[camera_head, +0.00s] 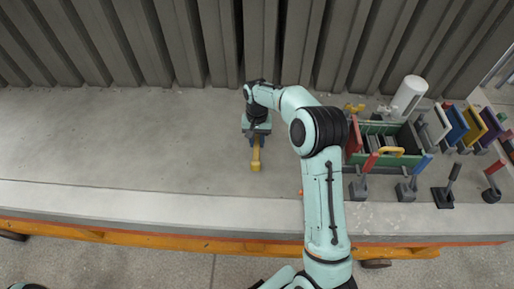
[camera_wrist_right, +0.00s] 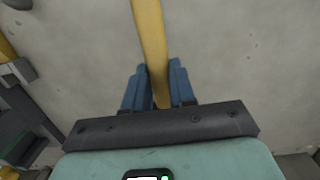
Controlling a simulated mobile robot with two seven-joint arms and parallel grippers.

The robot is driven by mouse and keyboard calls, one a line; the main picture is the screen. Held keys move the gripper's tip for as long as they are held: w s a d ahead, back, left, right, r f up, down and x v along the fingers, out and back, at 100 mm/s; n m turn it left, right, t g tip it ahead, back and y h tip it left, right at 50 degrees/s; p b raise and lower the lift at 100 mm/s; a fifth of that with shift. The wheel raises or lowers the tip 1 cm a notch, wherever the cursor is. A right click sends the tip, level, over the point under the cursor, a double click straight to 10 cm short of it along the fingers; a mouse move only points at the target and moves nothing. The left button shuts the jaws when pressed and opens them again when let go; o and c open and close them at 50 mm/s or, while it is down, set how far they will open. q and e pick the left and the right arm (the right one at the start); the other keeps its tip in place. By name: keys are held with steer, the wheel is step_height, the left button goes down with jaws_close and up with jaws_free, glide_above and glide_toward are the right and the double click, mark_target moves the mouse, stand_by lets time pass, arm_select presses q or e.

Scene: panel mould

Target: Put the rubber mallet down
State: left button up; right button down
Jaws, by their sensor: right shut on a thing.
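My right gripper (camera_head: 257,138) is shut on a yellow handle (camera_head: 256,154), likely that of the rubber mallet. The handle sticks out from the fingers toward the front edge of the grey slab and has a thicker yellow end. In the right wrist view the two blue fingers (camera_wrist_right: 156,88) lie on either side of the yellow handle (camera_wrist_right: 150,40), which runs out of the top of the picture. No dark mallet head can be made out. I cannot tell whether the handle touches the slab. My left gripper is not in view.
The grey slab (camera_head: 120,140) is bare left of the gripper. A ribbed wall (camera_head: 120,45) closes the back; an orange rail (camera_head: 120,235) runs along the front.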

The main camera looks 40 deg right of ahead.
mark_target(257, 148)
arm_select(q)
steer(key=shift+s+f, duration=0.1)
arm_select(e)
steer(key=shift+f, duration=2.1)
steer(key=shift+f, duration=0.1)
steer(key=c, duration=0.9)
jaws_free()
steer(key=shift+f, duration=0.1)
steer(key=shift+c, duration=0.2)
steer(key=r, duration=0.8)
steer(key=w+r+p, duration=0.1)
steer(key=r, duration=0.3)
steer(key=shift+d+r, duration=0.15)
steer(key=shift+d, duration=0.2)
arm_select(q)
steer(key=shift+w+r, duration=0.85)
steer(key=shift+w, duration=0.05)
